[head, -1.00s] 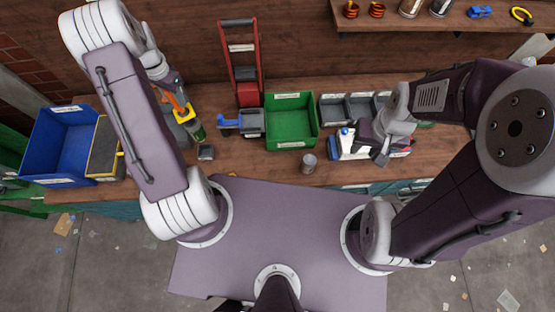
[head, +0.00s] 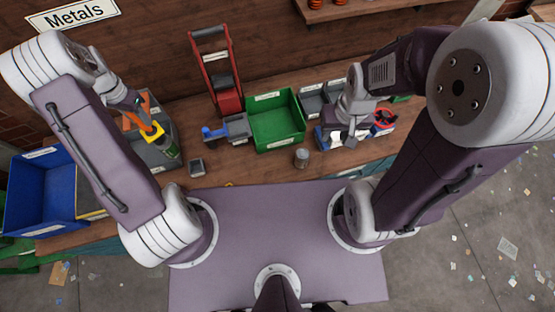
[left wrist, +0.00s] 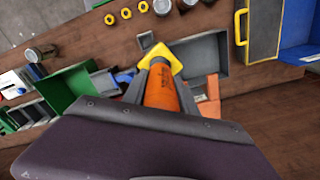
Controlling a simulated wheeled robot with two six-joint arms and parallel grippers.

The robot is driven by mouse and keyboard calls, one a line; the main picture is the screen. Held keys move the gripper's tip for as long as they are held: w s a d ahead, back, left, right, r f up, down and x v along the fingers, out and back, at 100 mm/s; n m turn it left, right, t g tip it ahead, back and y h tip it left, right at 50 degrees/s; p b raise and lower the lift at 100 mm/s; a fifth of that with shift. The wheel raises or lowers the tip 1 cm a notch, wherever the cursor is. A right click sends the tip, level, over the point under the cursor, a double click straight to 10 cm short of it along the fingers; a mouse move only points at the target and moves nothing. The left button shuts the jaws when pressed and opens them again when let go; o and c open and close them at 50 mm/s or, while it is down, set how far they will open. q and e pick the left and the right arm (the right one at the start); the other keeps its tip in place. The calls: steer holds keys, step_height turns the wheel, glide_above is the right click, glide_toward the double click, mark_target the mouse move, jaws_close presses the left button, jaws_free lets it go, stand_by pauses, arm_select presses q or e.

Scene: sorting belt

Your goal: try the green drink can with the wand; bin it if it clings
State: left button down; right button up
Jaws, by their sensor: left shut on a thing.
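My left gripper (head: 135,106) is shut on the wand. The wand (head: 138,121) has an orange handle and a yellow collar, and slants down to the right. In the left wrist view the wand (left wrist: 163,88) points away from the camera, and its far end is hidden behind the collar.
A blue bin (head: 22,158) stands at the left, under a "Metals" sign (head: 72,14). A green bin (head: 253,133), a red hand truck (head: 230,102) and a small dark block (head: 197,168) are right of the wand. A grey can (head: 301,158) stands near the front edge.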

arm_select(q)
steer(key=a, duration=0.7)
steer(key=shift+w+a, duration=0.35)
steer(key=shift+w, duration=0.05)
arm_select(e)
steer(key=shift+a, duration=0.15)
